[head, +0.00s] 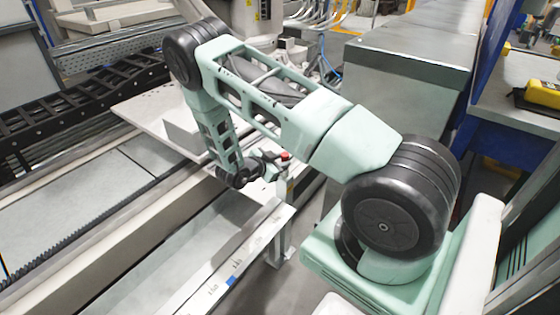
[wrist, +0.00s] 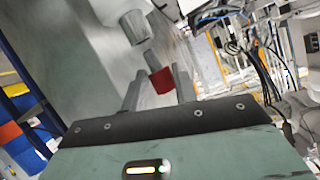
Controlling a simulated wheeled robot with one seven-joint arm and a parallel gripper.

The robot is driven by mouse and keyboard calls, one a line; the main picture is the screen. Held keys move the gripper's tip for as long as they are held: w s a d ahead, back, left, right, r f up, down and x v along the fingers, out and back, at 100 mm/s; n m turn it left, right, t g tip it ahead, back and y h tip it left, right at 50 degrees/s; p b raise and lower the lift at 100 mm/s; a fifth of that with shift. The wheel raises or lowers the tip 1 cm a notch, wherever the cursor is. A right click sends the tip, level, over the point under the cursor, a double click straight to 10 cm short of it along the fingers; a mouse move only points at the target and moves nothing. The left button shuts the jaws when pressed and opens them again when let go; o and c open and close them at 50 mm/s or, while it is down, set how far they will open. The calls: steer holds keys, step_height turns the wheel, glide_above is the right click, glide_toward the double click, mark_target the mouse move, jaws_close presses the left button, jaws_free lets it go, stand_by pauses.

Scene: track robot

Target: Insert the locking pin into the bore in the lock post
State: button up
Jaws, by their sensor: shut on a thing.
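My gripper (head: 274,161) is at the end of my lowered arm, beside the rail's right edge. In the wrist view its two fingers (wrist: 160,88) stand on either side of the red part of the locking pin (wrist: 163,81), and it is shut on the pin. A short grey part of the pin points away from me. The pin's red part also shows in the head view (head: 285,155). Beyond it in the wrist view is a pale grey cylinder (wrist: 135,27), which may be part of the lock post. The bore is not visible, and I cannot tell whether pin and post touch.
A long pale rail (head: 215,262) with markings runs below my gripper. A white plate (head: 145,116) lies behind my forearm. A grey cabinet (head: 405,75) stands to the right of the arm. A blue-framed bench (head: 510,105) holds a yellow device (head: 541,94).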

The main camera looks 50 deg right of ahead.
steer(key=shift+f+b, duration=0.9)
steer(key=shift+f, duration=0.45)
steer(key=o, duration=1.1)
steer(key=shift+a, duration=0.1)
steer(key=p+v, duration=0.2)
steer(key=v, duration=1.5)
steer(key=shift+a, duration=0.1)
steer(key=shift+c, duration=0.2)
